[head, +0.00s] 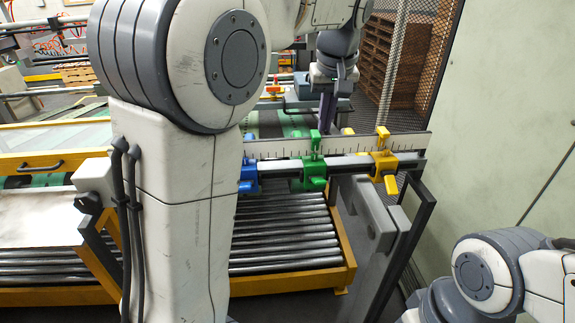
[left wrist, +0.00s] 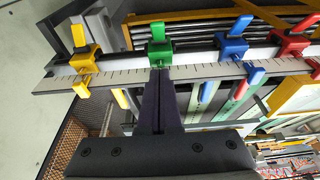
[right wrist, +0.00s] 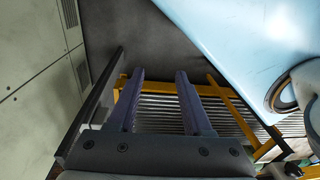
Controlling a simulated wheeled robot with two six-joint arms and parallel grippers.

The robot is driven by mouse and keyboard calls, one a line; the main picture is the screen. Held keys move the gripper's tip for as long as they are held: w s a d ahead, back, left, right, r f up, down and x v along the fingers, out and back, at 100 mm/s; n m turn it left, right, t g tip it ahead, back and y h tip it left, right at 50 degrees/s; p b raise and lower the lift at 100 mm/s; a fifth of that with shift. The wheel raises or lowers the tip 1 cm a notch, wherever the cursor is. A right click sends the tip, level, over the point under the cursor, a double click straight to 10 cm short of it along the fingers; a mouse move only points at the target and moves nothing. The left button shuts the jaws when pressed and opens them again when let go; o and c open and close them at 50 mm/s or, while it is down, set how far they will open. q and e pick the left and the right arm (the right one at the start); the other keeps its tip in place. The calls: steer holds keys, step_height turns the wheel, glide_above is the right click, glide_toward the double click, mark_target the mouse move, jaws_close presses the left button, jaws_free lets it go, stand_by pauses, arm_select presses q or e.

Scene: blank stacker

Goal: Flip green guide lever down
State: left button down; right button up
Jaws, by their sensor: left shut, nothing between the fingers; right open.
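The green guide (head: 314,168) is clamped on the ruled rail (head: 275,149), between the blue guide (head: 249,178) and the yellow guide (head: 384,160). Its upper green tab (head: 315,141) stands up in front of the ruled face in the head view. My left gripper (head: 327,122) is shut and empty, pointing down just behind that tab. In the left wrist view its fingertips (left wrist: 158,76) are close to the green guide (left wrist: 160,50) and hide part of it; contact is unclear. My right gripper (right wrist: 160,76) is open and empty, away from the rail.
A roller conveyor (head: 285,232) with a yellow frame lies below the rail. A red guide (left wrist: 290,44) sits past the blue one. A mesh fence (head: 405,60) and a pale wall panel (head: 500,130) bound the right side. My left arm hides part of the rail.

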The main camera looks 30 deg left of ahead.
steer(key=o, duration=0.8)
arm_select(q)
steer(key=p, duration=0.3)
glide_above(318, 179)
steer(key=x, duration=0.3)
steer(key=s+x, duration=0.1)
steer(key=x, duration=0.2)
steer(key=d+x, duration=0.1)
steer(key=x, duration=0.2)
steer(key=shift+s+f, duration=0.25)
steer(key=shift+f, duration=0.05)
steer(key=f, duration=0.1)
steer(key=s+f, duration=0.1)
steer(key=f, duration=0.1)
steer(key=shift+s+d+p, duration=0.15)
steer(key=shift+d+p, duration=0.25)
steer(key=shift+s+d+f, duration=0.1)
steer(key=shift+d+f, duration=0.05)
steer(key=shift+f, duration=0.25)
arm_select(e)
step_height(318, 179, up, 4)
steer(key=shift+f, duration=0.1)
